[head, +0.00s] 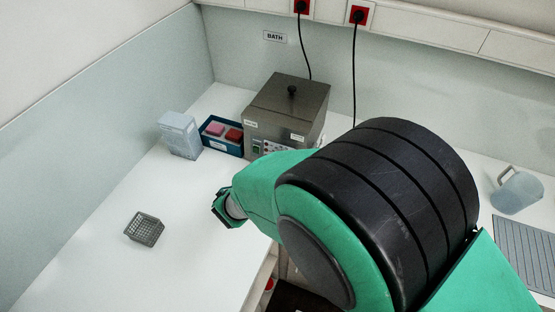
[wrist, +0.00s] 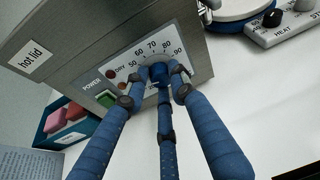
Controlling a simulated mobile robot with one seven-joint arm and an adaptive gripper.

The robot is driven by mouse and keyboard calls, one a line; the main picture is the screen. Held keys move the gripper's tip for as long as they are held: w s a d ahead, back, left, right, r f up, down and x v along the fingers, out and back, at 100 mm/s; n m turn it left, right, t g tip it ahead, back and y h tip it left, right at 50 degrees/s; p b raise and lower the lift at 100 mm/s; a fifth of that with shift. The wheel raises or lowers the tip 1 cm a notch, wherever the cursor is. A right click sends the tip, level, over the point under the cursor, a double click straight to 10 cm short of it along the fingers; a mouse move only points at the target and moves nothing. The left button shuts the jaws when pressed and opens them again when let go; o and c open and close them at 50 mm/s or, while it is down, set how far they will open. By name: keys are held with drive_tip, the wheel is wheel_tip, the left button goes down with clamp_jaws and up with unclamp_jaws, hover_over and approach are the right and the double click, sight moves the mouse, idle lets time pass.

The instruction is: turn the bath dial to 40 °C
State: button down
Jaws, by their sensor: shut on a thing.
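The bath (head: 287,105) is a grey metal box with a knobbed lid, standing at the back of the bench under a BATH sign. Its front panel (wrist: 118,72) fills the upper left of the wrist view. The dial (wrist: 158,71) looks like a dark blue knob, with 50 to 90 readable around its upper edge. The 40 mark and the dial's pointer are hidden or too small to tell. My gripper (wrist: 158,84) has blue fingers closed around the dial, from both sides and below. In the head view my arm hides the gripper.
A blue tray (head: 219,147) with pink and red blocks and a pale container (head: 180,134) stand left of the bath. A wire basket (head: 144,229) sits on the open bench at left. A hotplate with HEAT knob (wrist: 271,18) is right of the bath.

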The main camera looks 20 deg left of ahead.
drive_tip(key=shift+w+r, duration=0.1)
drive_tip(key=shift+r, duration=0.15)
drive_tip(key=c, duration=1.5)
unclamp_jaws()
drive_tip(key=shift+f, duration=0.1)
drive_tip(key=shift+v, duration=6.05)
